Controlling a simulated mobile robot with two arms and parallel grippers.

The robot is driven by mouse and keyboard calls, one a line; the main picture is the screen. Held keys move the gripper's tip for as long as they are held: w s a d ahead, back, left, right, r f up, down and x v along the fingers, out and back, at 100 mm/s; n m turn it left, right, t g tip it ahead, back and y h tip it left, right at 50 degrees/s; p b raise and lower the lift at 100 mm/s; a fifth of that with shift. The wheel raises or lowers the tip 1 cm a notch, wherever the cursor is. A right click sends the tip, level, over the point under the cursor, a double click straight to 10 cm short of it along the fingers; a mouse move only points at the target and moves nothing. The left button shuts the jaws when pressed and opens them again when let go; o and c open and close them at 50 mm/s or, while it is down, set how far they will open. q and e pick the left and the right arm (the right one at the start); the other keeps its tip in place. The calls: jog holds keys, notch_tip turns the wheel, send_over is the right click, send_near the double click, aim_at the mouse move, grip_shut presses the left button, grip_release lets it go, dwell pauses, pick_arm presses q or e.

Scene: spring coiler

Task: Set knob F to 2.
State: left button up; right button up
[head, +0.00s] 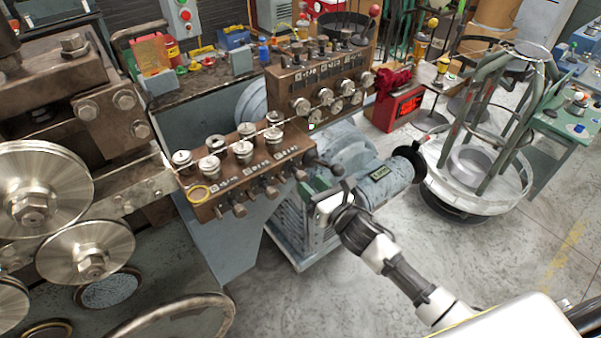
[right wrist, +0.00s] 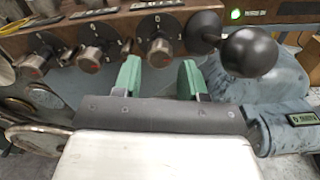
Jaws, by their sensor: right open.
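A brown lower control panel (head: 225,180) carries a row of metal knobs on its front face. Its rightmost front knob (head: 300,174) is nearest my right gripper (head: 318,188). In the right wrist view, this dark knob with a metallic front (right wrist: 160,52) shows between and just beyond the green fingertips of my right gripper (right wrist: 160,78). The jaws are open, with no clear contact on the knob. Two similar knobs, the middle one (right wrist: 90,58) and the left one (right wrist: 33,66), sit to its left. I cannot read which is F. My left gripper is not in view.
A black ball-ended lever (right wrist: 248,52) sticks out close to the right finger. An upper panel (head: 300,85) with more knobs stands behind. A blue-grey motor (head: 388,180) lies to the right. Large metal rollers (head: 40,190) are at left. The floor at the lower middle is clear.

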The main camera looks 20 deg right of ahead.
aim_at(304, 180)
jog(key=shift+p+x, duration=0.35)
jog(key=shift+x, duration=1.9)
jog(key=shift+c, duration=0.2)
jog(key=c, duration=0.6)
jog(key=shift+f, duration=0.1)
